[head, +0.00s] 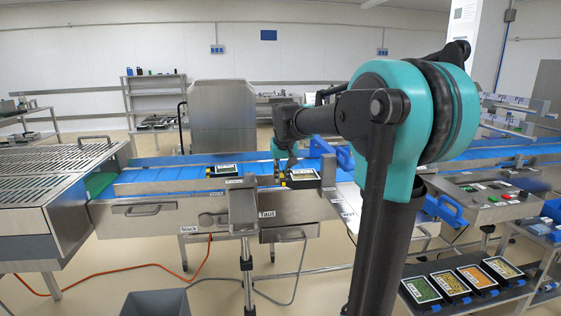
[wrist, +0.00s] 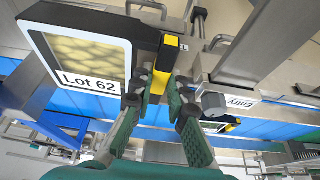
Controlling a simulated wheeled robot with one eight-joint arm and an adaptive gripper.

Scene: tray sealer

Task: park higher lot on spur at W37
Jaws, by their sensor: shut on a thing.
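My gripper (head: 284,172) is shut on the yellow tab of a black tray (head: 303,184) with a pale picture on top. I cannot tell whether the tray touches the surface below. A second black tray (head: 222,172) with a yellow tab sits on the blue belt to its left; its lot number is unreadable here. It also shows partly behind the fingers in the wrist view (wrist: 228,121).
The blue conveyor (head: 180,172) runs across, with metal rails. A steel post (head: 243,210) stands in front of it. An "Entry" label (wrist: 240,103) shows near the right finger. Several coloured trays (head: 460,282) lie on a lower shelf. A grey bin (head: 155,303) stands on the floor.

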